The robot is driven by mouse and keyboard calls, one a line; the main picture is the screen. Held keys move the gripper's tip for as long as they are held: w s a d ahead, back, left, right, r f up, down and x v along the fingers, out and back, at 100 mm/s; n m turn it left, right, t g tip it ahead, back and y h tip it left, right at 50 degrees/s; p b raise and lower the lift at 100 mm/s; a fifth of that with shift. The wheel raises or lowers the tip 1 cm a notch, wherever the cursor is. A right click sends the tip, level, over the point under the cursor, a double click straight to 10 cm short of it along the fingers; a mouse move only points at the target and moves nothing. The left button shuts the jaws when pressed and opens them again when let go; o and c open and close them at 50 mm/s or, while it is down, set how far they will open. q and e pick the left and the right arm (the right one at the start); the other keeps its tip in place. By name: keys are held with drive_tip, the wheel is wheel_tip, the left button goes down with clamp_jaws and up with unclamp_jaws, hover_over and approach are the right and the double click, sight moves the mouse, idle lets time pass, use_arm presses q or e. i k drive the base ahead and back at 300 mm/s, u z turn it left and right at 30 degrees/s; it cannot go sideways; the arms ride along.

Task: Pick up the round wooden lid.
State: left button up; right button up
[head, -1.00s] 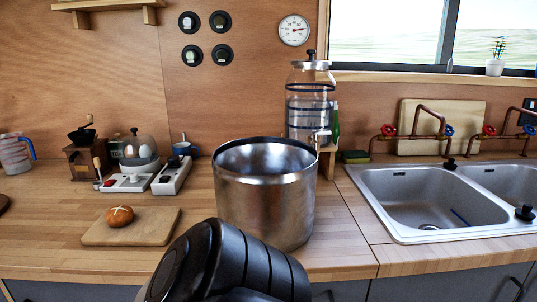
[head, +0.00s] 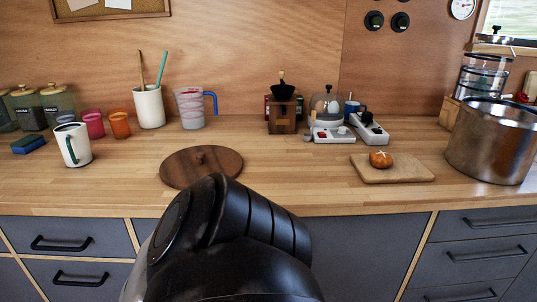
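The round wooden lid (head: 190,170) is dark brown with a small knob on top. It lies flat on the wooden counter (head: 300,185), left of the middle of the head view. A black part of my own arm rises from the bottom edge in front of the counter and comes close to the lid's front right edge in the picture. I cannot see the fingers of either gripper. The large metal pot (head: 495,142) stands open at the far right of the counter.
A white mug (head: 76,147), colored cups (head: 119,125), a utensil holder (head: 149,107) and a measuring jug (head: 190,108) stand behind and left of the lid. A coffee grinder (head: 282,112) and a bread board (head: 405,171) are to the right. Bare counter lies between.

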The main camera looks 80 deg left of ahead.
sight(183, 167)
drive_tip(key=z, duration=0.05)
drive_tip(key=k, duration=0.1)
drive_tip(key=u, duration=1.7)
